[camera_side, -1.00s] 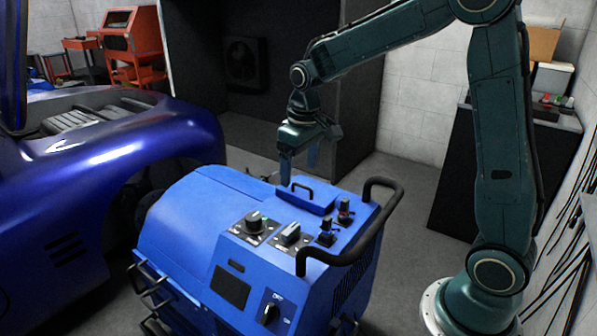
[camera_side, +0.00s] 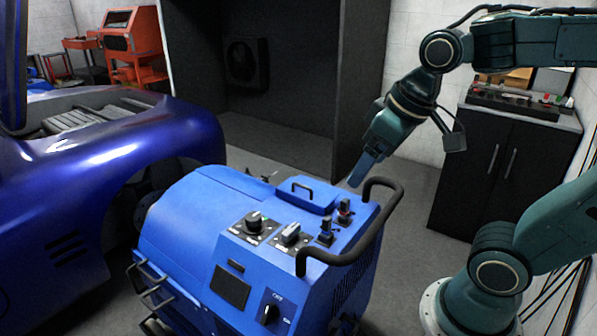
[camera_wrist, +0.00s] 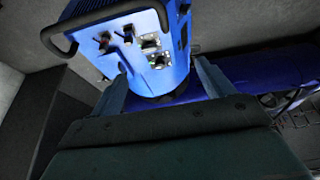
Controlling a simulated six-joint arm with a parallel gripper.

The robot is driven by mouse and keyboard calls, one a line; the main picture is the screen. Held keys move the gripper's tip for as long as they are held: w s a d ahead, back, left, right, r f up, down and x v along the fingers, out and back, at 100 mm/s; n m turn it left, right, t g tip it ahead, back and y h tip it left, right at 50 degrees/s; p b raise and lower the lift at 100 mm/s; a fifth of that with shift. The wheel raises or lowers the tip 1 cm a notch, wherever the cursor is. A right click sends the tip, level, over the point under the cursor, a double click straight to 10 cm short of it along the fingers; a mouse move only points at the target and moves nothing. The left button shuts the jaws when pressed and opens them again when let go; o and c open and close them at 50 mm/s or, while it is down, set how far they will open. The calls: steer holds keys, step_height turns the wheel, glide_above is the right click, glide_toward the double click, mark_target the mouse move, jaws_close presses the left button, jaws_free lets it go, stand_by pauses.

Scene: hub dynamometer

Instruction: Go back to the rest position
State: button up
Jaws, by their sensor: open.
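My gripper (camera_side: 362,170) hangs in the air behind the right side of the blue dynamometer unit (camera_side: 190,225), pointing down and left. It is apart from the black handle. In the wrist view my gripper (camera_wrist: 163,80) shows its two fingers spread apart with nothing between them that they touch. The blue unit (camera_wrist: 170,75) appears beyond the fingers, with its knobs and black handle. On its top in the side view are a round knob (camera_side: 254,222), a second knob (camera_side: 290,233), two small levers (camera_side: 326,234) and a lid with a small handle (camera_side: 302,187).
A dark blue car (camera_side: 120,160) stands at the left. The black bent handle (camera_side: 375,225) sticks up at the unit's right end. A black cabinet (camera_side: 500,165) with items on top stands behind at the right. An orange machine (camera_side: 132,40) is at the back left.

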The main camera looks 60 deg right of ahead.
steer(key=shift+t, duration=0.5)
steer(key=shift+s+a+f, duration=0.1)
steer(key=shift+s+f, duration=0.05)
steer(key=shift+s, duration=0.7)
steer(key=shift+s+a+f, duration=0.1)
steer(key=shift+s+a, duration=0.05)
steer(key=shift+s, duration=0.7)
steer(key=shift+s+a+f, duration=0.1)
steer(key=shift+s+f, duration=0.05)
steer(key=shift+s, duration=0.7)
steer(key=shift+c, duration=0.4)
